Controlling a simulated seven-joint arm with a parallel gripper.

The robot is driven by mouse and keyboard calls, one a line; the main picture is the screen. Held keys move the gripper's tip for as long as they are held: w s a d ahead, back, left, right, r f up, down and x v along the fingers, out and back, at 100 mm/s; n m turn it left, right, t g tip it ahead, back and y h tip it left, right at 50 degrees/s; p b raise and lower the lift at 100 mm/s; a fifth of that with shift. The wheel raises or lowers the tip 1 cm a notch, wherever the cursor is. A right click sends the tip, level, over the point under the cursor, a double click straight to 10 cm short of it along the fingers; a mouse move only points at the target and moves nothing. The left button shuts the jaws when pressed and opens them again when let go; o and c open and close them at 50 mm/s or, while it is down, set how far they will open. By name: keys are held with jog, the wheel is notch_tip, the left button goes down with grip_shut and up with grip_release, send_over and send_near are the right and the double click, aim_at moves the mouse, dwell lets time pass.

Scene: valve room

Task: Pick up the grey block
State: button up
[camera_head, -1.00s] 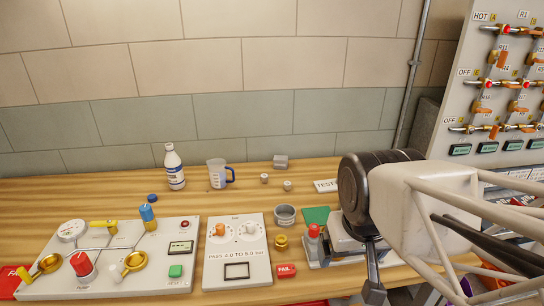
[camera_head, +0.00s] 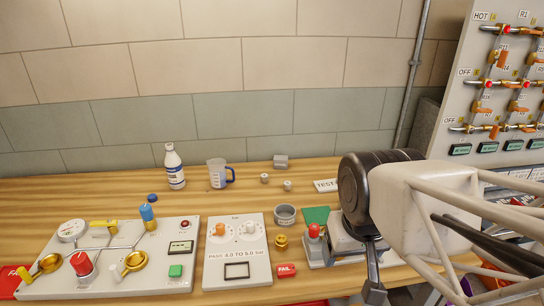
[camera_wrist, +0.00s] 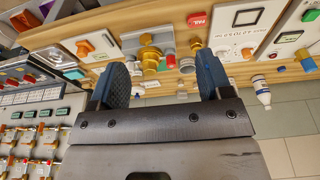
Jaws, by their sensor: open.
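The grey block (camera_head: 280,161) is a small light grey cube at the back of the wooden bench, close to the wall, in the head view. It stands apart from other things, behind two small pale fittings. I cannot pick it out for certain in the wrist view. My gripper (camera_wrist: 163,75) is open, with its two dark fingers spread apart and no object held. In the head view my gripper is at the right, nearer than the block and well to its right, partly hidden by my own arm.
A white bottle (camera_head: 175,168) and a measuring jug (camera_head: 217,175) stand left of the block. A metal ring-shaped cup (camera_head: 285,215), a gauge panel (camera_head: 237,265) and a red-topped device (camera_head: 314,245) are in front. A valve rack (camera_head: 500,90) rises at the right. Bare bench surrounds the block.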

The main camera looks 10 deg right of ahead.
jog(key=w+a+m+g+y, duration=0.2)
jog(key=w+m+y, duration=0.65)
jog(key=w, duration=2.65)
jog(key=m+t+y, duration=0.3)
jog(key=m+y, duration=0.2)
jog(key=m, duration=0.7)
send_near(283, 157)
jog(key=x, duration=0.3)
jog(key=shift+a, duration=0.1)
jog(key=shift+a, duration=0.1)
jog(key=shift+x, duration=1.15)
jog(key=shift+a+f, duration=0.1)
jog(key=shift+a, duration=0.05)
